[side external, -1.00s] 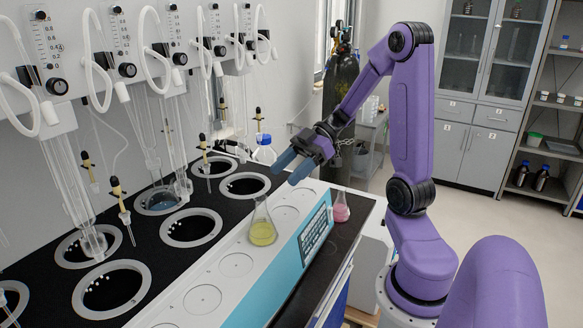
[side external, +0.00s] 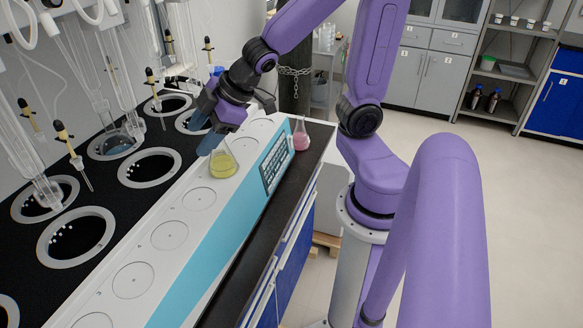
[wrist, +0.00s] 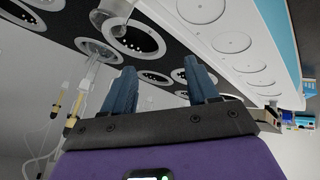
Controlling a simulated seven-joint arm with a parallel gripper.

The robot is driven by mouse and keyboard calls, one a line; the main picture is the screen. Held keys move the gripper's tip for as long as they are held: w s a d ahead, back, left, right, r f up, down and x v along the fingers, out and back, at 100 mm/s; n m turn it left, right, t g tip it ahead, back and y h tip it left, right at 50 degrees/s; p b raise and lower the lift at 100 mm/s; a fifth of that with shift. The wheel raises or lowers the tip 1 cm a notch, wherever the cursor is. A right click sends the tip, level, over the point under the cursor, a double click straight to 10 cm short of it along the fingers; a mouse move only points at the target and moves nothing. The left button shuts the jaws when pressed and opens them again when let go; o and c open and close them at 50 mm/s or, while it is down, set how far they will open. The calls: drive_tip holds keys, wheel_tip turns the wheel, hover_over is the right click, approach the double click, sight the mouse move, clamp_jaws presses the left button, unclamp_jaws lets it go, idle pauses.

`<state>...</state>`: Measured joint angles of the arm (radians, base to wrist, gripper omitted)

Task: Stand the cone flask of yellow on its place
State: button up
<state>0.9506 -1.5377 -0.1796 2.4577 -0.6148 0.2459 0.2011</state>
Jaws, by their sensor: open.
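The yellow cone flask (side external: 222,168) is clear glass with yellow liquid low in it. It stands upright on the white ledge (side external: 205,218) in the side view. My gripper (side external: 203,138) is open just behind and left of the flask, with its blue fingers pointing down and left. One fingertip overlaps the flask's neck in the picture; I cannot tell whether they touch.
A pink flask (side external: 300,139) stands on the dark front strip at the right. The ledge has several empty round marks (side external: 169,235). The black top has several ringed wells (side external: 150,167), with glass tubes and droppers (side external: 66,140) hanging over it.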

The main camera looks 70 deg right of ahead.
drive_tip(key=s+a+f+n+g+h, duration=0.1)
drive_tip(key=s+g, duration=0.6)
drive_tip(key=s, duration=1.2)
wheel_tip(320, 180, down, 2)
drive_tip(key=shift+s+n+h, duration=0.15)
drive_tip(key=shift+n+h, duration=0.25)
drive_tip(key=shift+h, duration=0.3)
